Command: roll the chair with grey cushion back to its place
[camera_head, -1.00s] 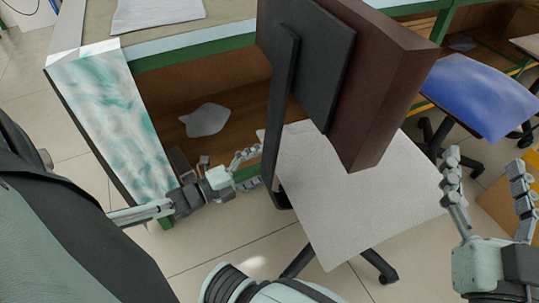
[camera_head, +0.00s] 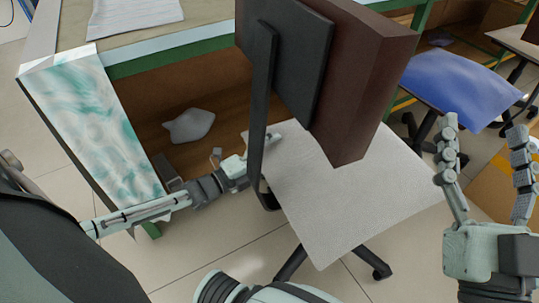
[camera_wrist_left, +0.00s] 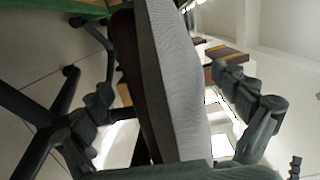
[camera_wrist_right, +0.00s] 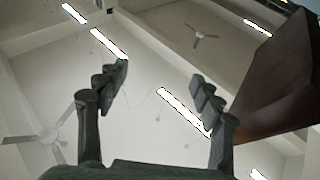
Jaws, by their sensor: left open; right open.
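The chair with the grey cushion (camera_head: 350,205) stands in the middle of the head view, its dark brown backrest (camera_head: 365,85) held up by a black bar. My left gripper (camera_head: 262,150) is at the cushion's left edge beside the backrest bar, partly hidden behind it. In the left wrist view the cushion edge (camera_wrist_left: 172,75) lies between its open fingers. My right gripper (camera_head: 485,165) is open and empty, raised to the right of the chair. In the right wrist view its fingers (camera_wrist_right: 160,95) point upward, with the backrest (camera_wrist_right: 270,80) beside them.
A green-edged desk (camera_head: 170,55) with an open wooden underside stands behind and left of the chair. A blue-cushioned chair (camera_head: 460,88) stands at the right back. Tiled floor (camera_head: 215,235) is clear in front of the desk.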

